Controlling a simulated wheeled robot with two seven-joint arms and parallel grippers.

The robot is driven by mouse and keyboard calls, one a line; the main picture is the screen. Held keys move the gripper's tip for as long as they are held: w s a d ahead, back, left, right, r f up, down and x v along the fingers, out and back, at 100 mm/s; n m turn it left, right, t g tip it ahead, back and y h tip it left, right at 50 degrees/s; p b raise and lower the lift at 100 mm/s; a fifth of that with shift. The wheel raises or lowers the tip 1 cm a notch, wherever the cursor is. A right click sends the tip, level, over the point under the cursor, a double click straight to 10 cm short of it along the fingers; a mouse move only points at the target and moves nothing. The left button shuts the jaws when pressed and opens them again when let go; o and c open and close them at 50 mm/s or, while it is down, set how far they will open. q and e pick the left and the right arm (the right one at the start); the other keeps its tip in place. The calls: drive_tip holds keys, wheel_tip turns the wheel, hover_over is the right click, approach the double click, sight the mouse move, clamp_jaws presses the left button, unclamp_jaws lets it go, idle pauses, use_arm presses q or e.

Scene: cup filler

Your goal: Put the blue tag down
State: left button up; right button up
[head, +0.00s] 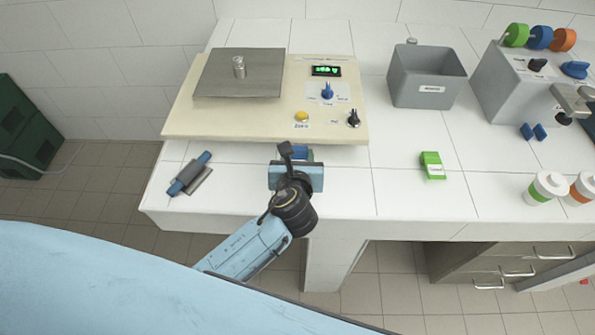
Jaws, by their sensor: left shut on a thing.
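My left gripper (294,154) is over the white counter, just in front of the cream scale board. It is shut on a small blue piece, which I take to be the blue tag (303,153). Only a little of the tag shows beside the dark finger; the gripper hides the rest. I cannot tell whether the tag touches the counter. My right gripper is not in view.
The cream board (240,125) carries a steel plate and knobs. A blue-and-grey roller-like thing (190,174) lies left, a green-and-white block (432,166) right. A grey bin (426,90), a grey machine (505,85) and cups (545,188) stand farther right. Counter between gripper and green block is clear.

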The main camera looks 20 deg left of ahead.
use_arm(q)
drive_tip(key=shift+f+b, duration=0.65)
drive_tip(key=shift+f, duration=1.75)
drive_tip(key=shift+f, duration=0.1)
drive_tip(key=o, duration=0.9)
drive_tip(key=shift+o, duration=0.2)
drive_tip(key=shift+r, duration=0.2)
drive_tip(key=p+v, duration=0.1)
drive_tip(key=v, duration=1.1)
drive_tip(key=shift+f+p, duration=0.2)
drive_tip(key=shift+p, duration=0.1)
